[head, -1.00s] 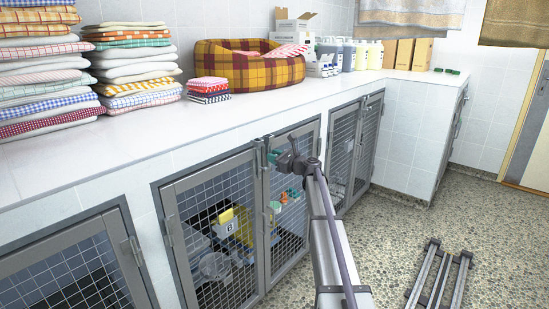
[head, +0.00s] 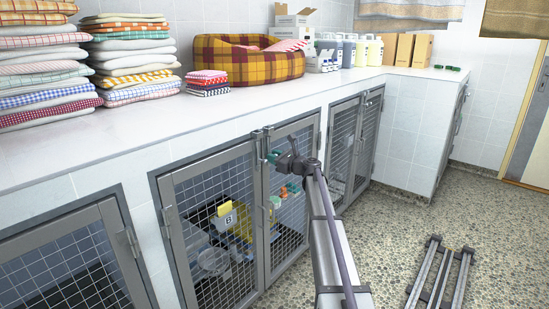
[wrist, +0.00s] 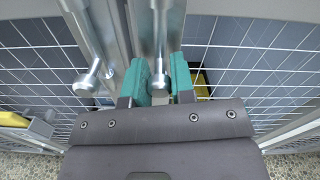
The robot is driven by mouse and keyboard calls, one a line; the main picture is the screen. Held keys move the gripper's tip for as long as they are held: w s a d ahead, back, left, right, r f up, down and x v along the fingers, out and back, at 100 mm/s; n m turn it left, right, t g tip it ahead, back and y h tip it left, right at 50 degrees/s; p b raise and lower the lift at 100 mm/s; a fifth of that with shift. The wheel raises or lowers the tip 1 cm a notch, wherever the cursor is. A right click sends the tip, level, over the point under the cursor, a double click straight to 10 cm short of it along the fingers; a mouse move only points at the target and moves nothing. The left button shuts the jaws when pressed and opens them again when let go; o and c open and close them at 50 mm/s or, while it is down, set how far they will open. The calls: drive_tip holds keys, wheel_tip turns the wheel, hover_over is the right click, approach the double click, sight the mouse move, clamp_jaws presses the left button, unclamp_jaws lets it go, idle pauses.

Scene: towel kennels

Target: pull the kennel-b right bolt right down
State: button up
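Kennel B has two grey mesh doors, the left door (head: 214,222) and the right door (head: 292,195), both shut. A label marked B (head: 229,221) hangs with a yellow item inside the left door. The wrist view shows two metal bolts with round knobs, the left bolt (wrist: 88,84) and the right bolt (wrist: 160,80). My gripper (wrist: 160,76) has its teal fingers on either side of the right bolt. Whether they press on it I cannot tell. In the head view my gripper (head: 273,156) is at the top where the doors meet, its wrist partly hiding the right door.
The white counter (head: 140,127) runs above the kennels, with towel stacks (head: 130,60) and a plaid pet bed (head: 250,68) on it. Another kennel (head: 70,270) stands at left and one (head: 352,145) at right. The speckled floor (head: 400,220) is mostly clear.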

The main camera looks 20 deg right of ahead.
drive_tip(key=o, duration=0.4)
drive_tip(key=v, duration=1)
drive_tip(key=shift+s+d, duration=0.2)
drive_tip(key=shift+s, duration=0.15)
